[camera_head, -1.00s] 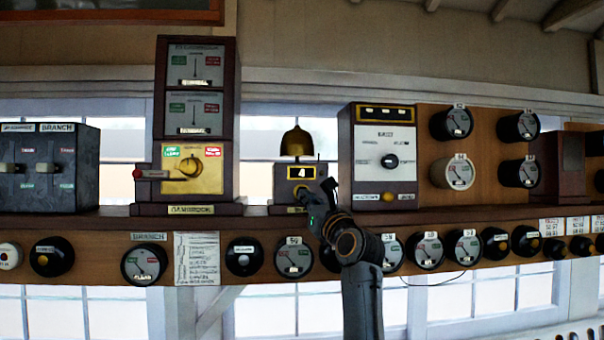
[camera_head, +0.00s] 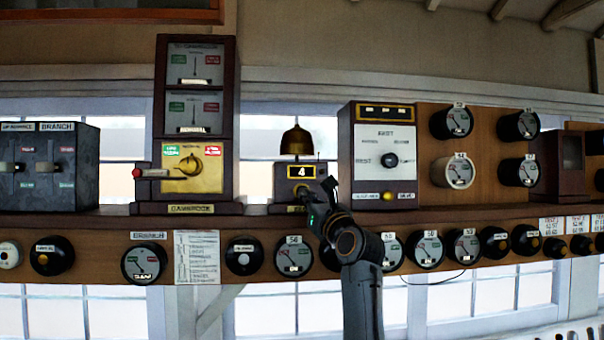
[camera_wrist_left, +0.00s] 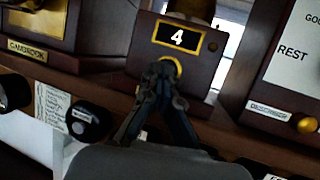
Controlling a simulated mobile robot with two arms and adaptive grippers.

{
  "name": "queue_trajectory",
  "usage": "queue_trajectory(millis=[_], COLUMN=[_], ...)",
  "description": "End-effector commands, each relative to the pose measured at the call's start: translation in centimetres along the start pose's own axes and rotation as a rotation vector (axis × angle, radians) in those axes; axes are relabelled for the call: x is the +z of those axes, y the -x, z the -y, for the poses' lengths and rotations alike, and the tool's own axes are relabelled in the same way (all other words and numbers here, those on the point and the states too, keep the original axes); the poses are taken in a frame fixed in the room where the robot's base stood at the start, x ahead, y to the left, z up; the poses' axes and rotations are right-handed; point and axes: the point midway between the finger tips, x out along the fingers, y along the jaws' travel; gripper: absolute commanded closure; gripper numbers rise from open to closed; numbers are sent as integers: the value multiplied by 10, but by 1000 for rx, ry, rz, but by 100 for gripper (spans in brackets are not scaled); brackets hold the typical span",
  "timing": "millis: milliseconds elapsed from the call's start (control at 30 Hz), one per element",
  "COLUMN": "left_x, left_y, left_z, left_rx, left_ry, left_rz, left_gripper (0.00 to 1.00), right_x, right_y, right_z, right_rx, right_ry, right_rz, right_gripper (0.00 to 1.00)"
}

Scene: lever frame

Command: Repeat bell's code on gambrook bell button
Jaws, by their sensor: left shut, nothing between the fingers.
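The bell unit is a small dark brown box (camera_head: 283,180) with a brass bell (camera_head: 296,141) on top and a display (camera_head: 302,172) reading 4. It stands on the shelf just right of the tall Gambrook instrument (camera_head: 168,122). In the left wrist view, the display (camera_wrist_left: 177,38) reads 4 above a round brass-ringed button (camera_wrist_left: 172,64). My left gripper (camera_wrist_left: 163,72) is shut and empty, its tips at the lower front of the button, partly hiding it. Whether they touch is unclear. In the head view the gripper (camera_head: 309,193) covers the box's lower front. My right gripper is not in view.
A white-faced cabinet (camera_head: 385,160) with a knob and a brass button (camera_head: 387,196) stands right of the bell box. Several round dials and black plungers line the shelf front (camera_head: 110,222), close around my left arm. A grey two-switch box (camera_head: 90,165) is at far left.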

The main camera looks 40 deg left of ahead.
Motion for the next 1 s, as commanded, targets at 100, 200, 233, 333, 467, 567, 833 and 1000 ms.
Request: queue_trajectory(millis=[100, 200, 233, 333, 467, 567, 833, 1000], left_x=[0, 0, 0, 0, -2, -3, -5, -2], left_y=[0, 0, -1, -3, -8, -11, -11, -2], left_z=[0, 0, 0, 1, 2, 3, 4, 2], left_rx=[0, 0, 0, 0, 1, 1, 0, 0], left_ry=[0, 0, 0, -1, -2, -1, 1, 3], left_rz=[0, 0, 0, 0, 0, 0, 0, 0], left_gripper=[100, 100, 100, 100, 100, 100, 100, 100], right_x=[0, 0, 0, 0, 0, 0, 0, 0], right_y=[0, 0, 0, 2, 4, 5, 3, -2], right_z=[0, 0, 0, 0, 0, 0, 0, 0], right_rx=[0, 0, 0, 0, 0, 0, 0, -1], right_ry=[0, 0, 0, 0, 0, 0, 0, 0], right_rz=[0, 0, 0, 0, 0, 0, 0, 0], right_gripper=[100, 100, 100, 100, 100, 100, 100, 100])
